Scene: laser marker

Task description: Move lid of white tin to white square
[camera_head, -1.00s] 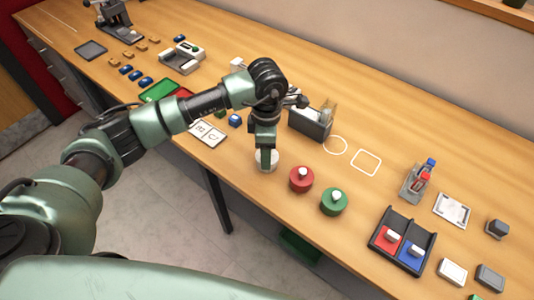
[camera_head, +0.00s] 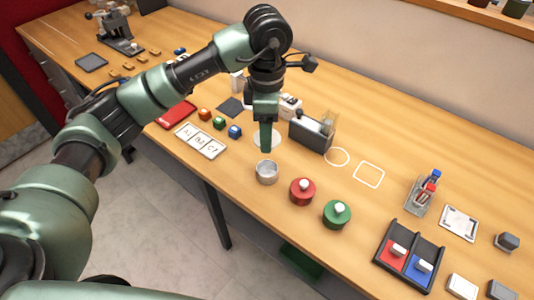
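The white tin (camera_head: 267,174) stands near the front edge of the table, left of the red tin, and its top looks open. My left gripper (camera_head: 265,149) is right above it, pointing down. A white disc, the lid (camera_head: 276,139), shows around the fingers, apart from the tin; the fingers look shut on it, though they hide its knob. The white square (camera_head: 369,174) is an empty outline on the table to the right. My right gripper is not in view.
A red tin (camera_head: 303,192) and a green tin (camera_head: 337,214) stand to the right of the white tin. A grey box (camera_head: 310,136) stands behind, beside an empty white circle (camera_head: 337,157). Coloured cubes (camera_head: 219,123) and a labelled card (camera_head: 201,141) lie left.

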